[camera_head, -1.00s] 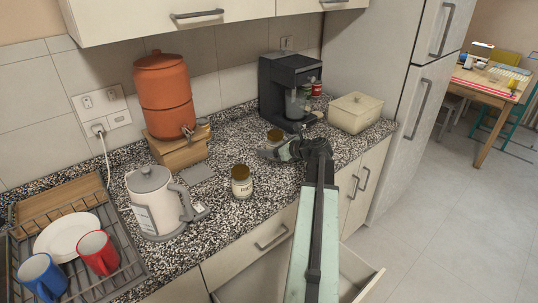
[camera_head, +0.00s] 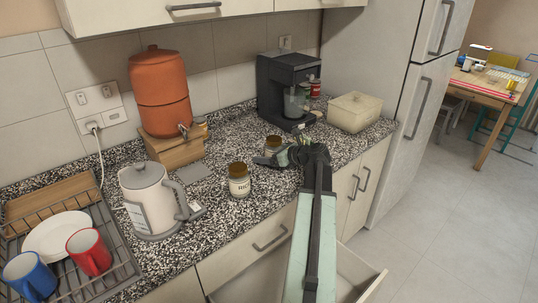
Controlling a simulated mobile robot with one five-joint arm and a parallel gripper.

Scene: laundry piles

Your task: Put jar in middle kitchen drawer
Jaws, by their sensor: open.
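A glass jar with a brown lid and a label reading like "RICE" (camera_head: 239,183) stands upright on the speckled counter. A second brown-lidded jar (camera_head: 272,145) stands farther back, partly hidden by my gripper. My gripper (camera_head: 266,160) is open, low over the counter, at the near side of the second jar and to the right of the labelled jar. I cannot tell whether it touches the second jar. A drawer (camera_head: 362,272) is pulled out below the counter, partly hidden by my arm; a closed drawer front (camera_head: 270,237) is above it.
A kettle (camera_head: 148,200) and dish rack (camera_head: 120,262) with mugs and a plate are at left. An orange dispenser (camera_head: 159,92) stands on a wooden block. A coffee machine (camera_head: 280,90) and cream box (camera_head: 356,113) are behind.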

